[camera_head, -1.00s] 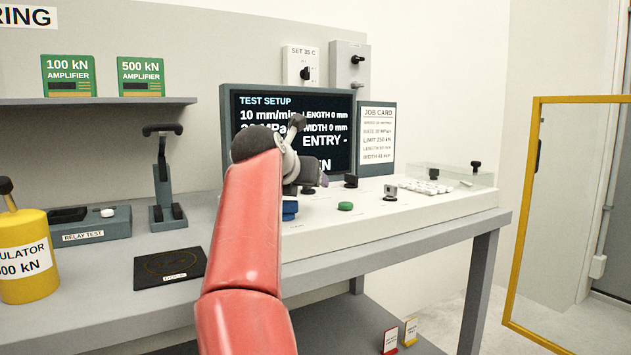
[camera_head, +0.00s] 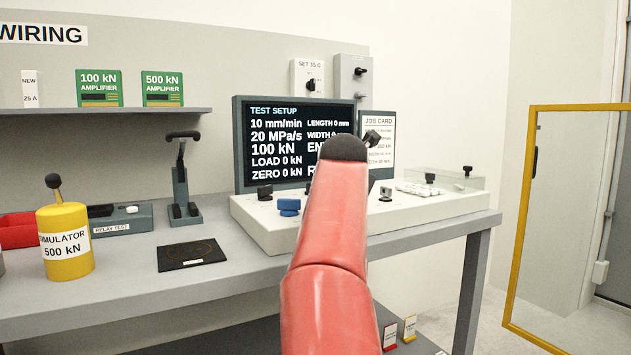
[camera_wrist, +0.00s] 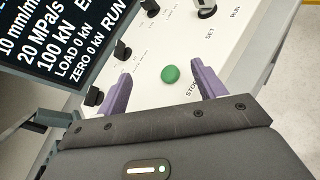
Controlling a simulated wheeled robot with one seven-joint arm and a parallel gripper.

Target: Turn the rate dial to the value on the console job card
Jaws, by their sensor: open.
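The console (camera_head: 265,228) is a pale sloped panel with several dials and buttons. A black knob (camera_head: 265,193) and a blue knob (camera_head: 289,207) sit at its left end. The screen (camera_head: 270,145) reads 10 mm/min, 20 MPa/s and 100 kN. The job card (camera_head: 378,125) stands right of the screen, partly behind my arm, its lines too small to read. In the wrist view, my gripper (camera_wrist: 162,69) is open and empty, its purple fingers either side of a green button (camera_wrist: 170,74). Black knobs (camera_wrist: 95,96) (camera_wrist: 138,45) lie left of it. I cannot tell which is the rate dial.
A silver-topped SET/RUN selector (camera_wrist: 206,8) is on the panel beyond the green button. A clear-lidded box (camera_head: 450,177) stands at the console's right end. A dark pad (camera_head: 193,255) and a yellow simulator cylinder (camera_head: 65,243) are on the bench at left.

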